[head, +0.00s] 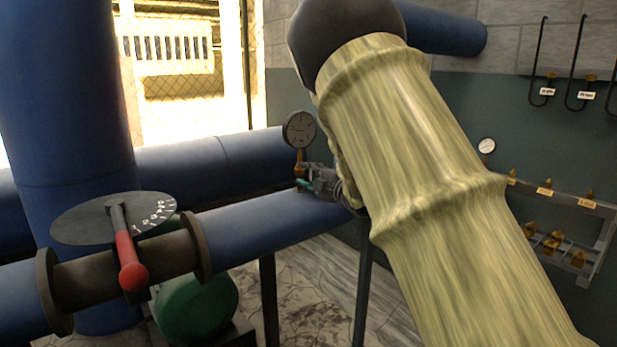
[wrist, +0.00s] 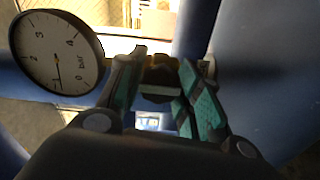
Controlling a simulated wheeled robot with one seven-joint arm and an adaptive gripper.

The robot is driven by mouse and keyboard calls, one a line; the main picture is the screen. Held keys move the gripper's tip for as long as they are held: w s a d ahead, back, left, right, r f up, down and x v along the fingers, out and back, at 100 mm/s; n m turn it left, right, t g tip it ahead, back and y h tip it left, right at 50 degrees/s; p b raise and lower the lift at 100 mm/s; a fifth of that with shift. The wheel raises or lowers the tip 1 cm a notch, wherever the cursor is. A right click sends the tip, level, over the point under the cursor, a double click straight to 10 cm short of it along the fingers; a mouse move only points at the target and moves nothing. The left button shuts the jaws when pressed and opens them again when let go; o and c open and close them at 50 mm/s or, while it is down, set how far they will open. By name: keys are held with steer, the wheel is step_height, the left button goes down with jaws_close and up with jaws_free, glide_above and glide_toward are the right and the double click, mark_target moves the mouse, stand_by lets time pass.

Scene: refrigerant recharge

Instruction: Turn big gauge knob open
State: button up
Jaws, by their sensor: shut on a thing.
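The big gauge (head: 299,130) stands on a brass stem above the blue pipe in the head view. In the wrist view its white dial (wrist: 57,52) reads in bar, with the needle near 1. My gripper (head: 314,184) is at the stem just below the gauge, partly hidden by my arm. In the wrist view my gripper's teal-padded fingers (wrist: 160,85) are closed around a dark knob (wrist: 157,92) below a brass fitting (wrist: 160,70). The far side of the knob is hidden, and its turn position cannot be told.
A red-handled lever (head: 128,262) with a scale disc (head: 112,217) sits on the blue pipe (head: 270,215) at left. A smaller gauge (head: 486,146) and a valve rack (head: 560,195) are at right. A green tank (head: 198,305) stands below the pipe.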

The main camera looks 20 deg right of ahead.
steer(key=shift+d, duration=0.1)
steer(key=o, duration=1.1)
steer(key=shift+c, duration=0.2)
steer(key=v, duration=1.2)
